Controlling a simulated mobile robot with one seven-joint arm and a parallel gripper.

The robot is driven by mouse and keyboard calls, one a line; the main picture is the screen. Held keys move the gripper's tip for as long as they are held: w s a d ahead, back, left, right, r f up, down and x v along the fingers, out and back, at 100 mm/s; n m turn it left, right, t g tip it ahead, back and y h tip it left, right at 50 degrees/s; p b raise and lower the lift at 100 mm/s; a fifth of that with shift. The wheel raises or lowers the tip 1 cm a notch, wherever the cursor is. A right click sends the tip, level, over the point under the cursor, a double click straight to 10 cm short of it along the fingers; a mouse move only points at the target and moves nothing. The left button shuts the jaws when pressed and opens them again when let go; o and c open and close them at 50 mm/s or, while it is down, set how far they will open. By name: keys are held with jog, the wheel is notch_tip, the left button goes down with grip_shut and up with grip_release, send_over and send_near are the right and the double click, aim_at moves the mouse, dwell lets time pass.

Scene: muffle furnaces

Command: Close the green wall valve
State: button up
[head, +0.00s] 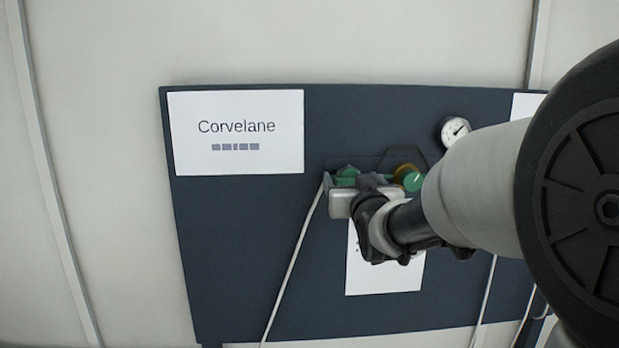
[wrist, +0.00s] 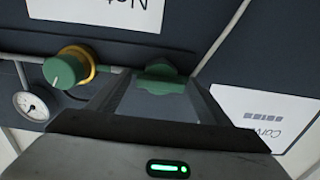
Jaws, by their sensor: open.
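A green valve handle (wrist: 158,72) on the dark wall panel shows in the wrist view, directly ahead of my gripper (wrist: 155,84). My gripper is open, with one finger on each side of the green handle; I cannot tell whether either finger touches it. In the head view, part of the green handle (head: 347,171) shows beyond my gripper (head: 353,182), and my gripper and arm hide the rest. A second green part, a round knob (wrist: 65,70) with a yellow collar, is left of the fingers in the wrist view and right of them in the head view (head: 412,181).
A pressure gauge (head: 454,131) sits above right of the valves. The dark panel (head: 245,260) carries a "Corvelane" sign (head: 236,132) and a white sheet (head: 385,278) below my gripper. Pale hoses or cables (head: 293,262) run down the panel. The panel's lower left is clear.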

jog(key=c, duration=1)
jog(key=shift+c, duration=0.2)
